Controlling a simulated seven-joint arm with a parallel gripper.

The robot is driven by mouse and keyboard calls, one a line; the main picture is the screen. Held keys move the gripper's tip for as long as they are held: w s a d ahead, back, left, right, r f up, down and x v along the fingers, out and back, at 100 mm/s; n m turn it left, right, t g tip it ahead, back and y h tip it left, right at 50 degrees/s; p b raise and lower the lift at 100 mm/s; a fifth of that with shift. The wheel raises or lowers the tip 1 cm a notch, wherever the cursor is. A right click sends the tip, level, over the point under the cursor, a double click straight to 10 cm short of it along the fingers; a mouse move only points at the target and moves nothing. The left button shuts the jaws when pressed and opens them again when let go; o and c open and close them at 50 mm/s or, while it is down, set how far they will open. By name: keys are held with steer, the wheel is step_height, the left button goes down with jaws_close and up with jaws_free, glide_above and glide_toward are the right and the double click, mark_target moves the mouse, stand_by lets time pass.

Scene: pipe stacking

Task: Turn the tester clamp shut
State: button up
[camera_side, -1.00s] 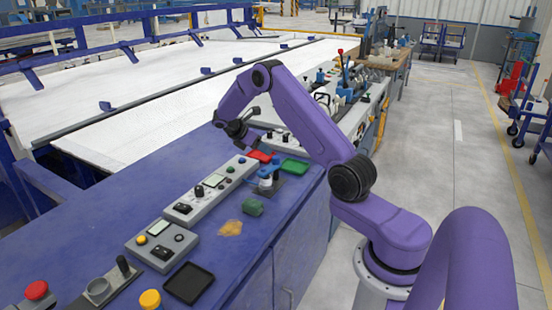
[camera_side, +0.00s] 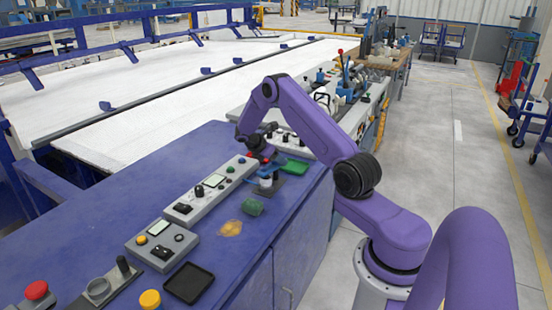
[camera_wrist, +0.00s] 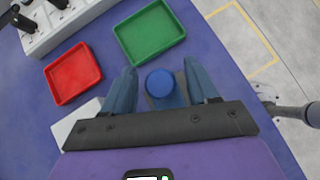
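The tester (camera_side: 266,184) is a small upright blue and white device on a dark base on the blue bench in the side view. Its round blue top (camera_wrist: 161,83) shows from above in the wrist view. I cannot tell how far the clamp is turned. My gripper (camera_side: 262,163) is directly above the tester and points down, hiding its upper part in the side view. In the wrist view my gripper (camera_wrist: 162,86) is open, with one blue finger on each side of the blue top. Small gaps show between the fingers and the top.
A green tray (camera_wrist: 149,33) and a red tray (camera_wrist: 73,74) lie close by on the bench. A grey control box (camera_side: 212,190) stands left of the tester, and a green lump (camera_side: 252,206) lies in front. A black tray (camera_side: 189,283) is nearer the camera.

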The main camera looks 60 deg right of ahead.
jaws_close()
steer(key=shift+s+n+t+h, duration=0.1)
steer(key=shift+n+t+h, duration=0.2)
steer(key=shift+n+t, duration=0.8)
steer(key=shift+o, duration=0.3)
jaws_free()
steer(key=shift+a+r, duration=0.25)
steer(key=v, duration=1.6)
steer(key=shift+w+a+r, duration=0.2)
steer(key=shift+w+a, duration=0.1)
steer(key=shift+a, duration=0.1)
